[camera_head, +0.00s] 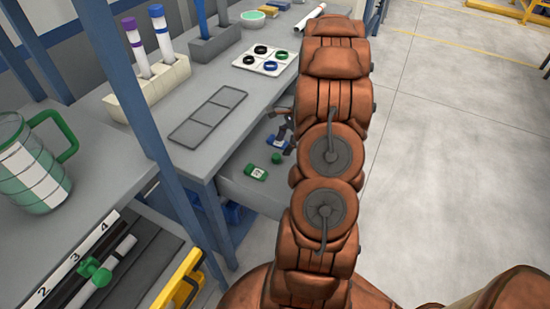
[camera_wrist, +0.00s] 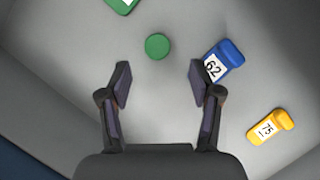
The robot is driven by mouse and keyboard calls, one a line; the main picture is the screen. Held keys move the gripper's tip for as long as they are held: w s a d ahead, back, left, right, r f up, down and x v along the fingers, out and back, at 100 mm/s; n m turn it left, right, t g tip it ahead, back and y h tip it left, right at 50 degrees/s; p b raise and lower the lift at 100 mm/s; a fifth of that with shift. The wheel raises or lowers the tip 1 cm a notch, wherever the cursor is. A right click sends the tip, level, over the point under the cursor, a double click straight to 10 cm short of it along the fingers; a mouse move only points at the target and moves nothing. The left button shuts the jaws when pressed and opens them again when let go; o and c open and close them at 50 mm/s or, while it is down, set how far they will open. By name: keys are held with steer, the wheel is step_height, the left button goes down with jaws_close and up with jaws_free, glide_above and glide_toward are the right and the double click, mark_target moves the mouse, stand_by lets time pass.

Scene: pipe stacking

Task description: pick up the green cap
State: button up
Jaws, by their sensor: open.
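The green cap (camera_wrist: 157,46) shows as a round green disc on the grey surface in the wrist view. It lies ahead of my open gripper (camera_wrist: 159,82), roughly centred between the two dark fingers and beyond their tips, with nothing held. In the head view the green cap (camera_head: 277,158) sits in the grey drawer-like tray (camera_head: 238,188) below the bench top. There, my gripper (camera_head: 284,130) is close above it and partly hidden by my arm.
A blue labelled piece (camera_wrist: 226,58) lies right of the cap, near the right finger. A yellow labelled piece (camera_wrist: 270,127) is farther right. A green labelled piece (camera_wrist: 123,4) is at the upper left. Above the tray, the bench (camera_head: 195,160) holds tube racks and a ring board (camera_head: 266,60).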

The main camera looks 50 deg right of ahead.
steer(key=x, duration=0.5)
steer(key=shift+a+f, duration=0.2)
steer(key=shift+a, duration=0.15)
steer(key=c, duration=0.9)
step_height(320, 180, up, 13)
steer(key=p, duration=0.2)
step_height(320, 180, up, 6)
steer(key=p, duration=0.3)
glide_above(277, 156)
stand_by(0.6)
